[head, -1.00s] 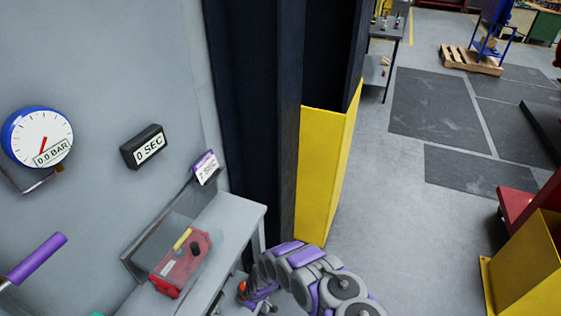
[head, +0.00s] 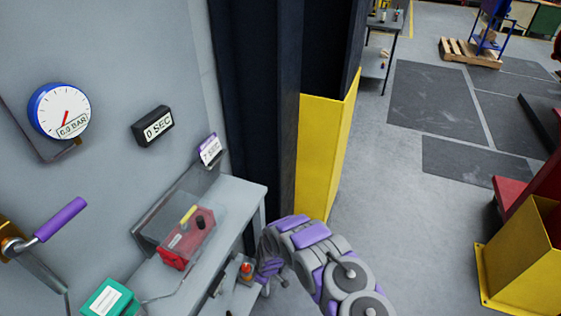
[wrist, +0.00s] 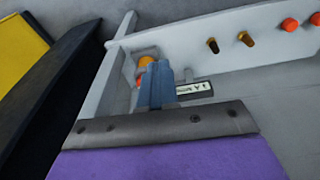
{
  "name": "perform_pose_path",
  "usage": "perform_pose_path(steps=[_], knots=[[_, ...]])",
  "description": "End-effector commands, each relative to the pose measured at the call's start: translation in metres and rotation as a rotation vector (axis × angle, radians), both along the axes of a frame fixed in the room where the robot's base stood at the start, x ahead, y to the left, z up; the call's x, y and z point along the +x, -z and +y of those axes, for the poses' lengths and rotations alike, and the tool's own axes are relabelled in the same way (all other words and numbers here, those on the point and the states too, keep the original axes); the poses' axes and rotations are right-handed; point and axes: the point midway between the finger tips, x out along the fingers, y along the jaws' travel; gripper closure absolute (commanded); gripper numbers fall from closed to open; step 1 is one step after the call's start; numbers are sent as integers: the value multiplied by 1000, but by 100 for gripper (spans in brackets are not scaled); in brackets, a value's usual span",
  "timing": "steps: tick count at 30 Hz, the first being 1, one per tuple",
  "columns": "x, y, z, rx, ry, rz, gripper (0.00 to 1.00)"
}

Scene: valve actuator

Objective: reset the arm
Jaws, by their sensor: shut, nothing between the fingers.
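My arm with grey and purple links reaches from the bottom of the head view toward the wall bench. My gripper (head: 268,270) is at its end, small and partly hidden there, beside an orange-red knob (head: 247,268) at the bench's lower front. In the wrist view, my gripper (wrist: 160,72) shows blue-grey fingers closed together with nothing between them. An orange round part (wrist: 146,62) and a small white label (wrist: 195,88) lie just beyond the fingertips. I cannot tell whether the fingers touch anything.
The grey bench (head: 237,192) carries a red box (head: 188,240) under a clear cover. A purple-handled lever (head: 60,220), a green box (head: 105,298) and a pressure gauge (head: 60,111) are at left. A yellow column guard (head: 322,155) stands close right of the bench.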

Motion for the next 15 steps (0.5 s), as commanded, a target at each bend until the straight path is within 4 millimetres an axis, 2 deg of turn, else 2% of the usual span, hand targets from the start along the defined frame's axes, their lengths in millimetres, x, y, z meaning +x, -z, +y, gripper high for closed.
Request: perform_pose_path(steps=[5,9,15], knots=[[20,-51,-35,-54,65,5,100],[33,-103,-66,-98,139,10,100],[35,-177,-106,-151,253,24,100]])
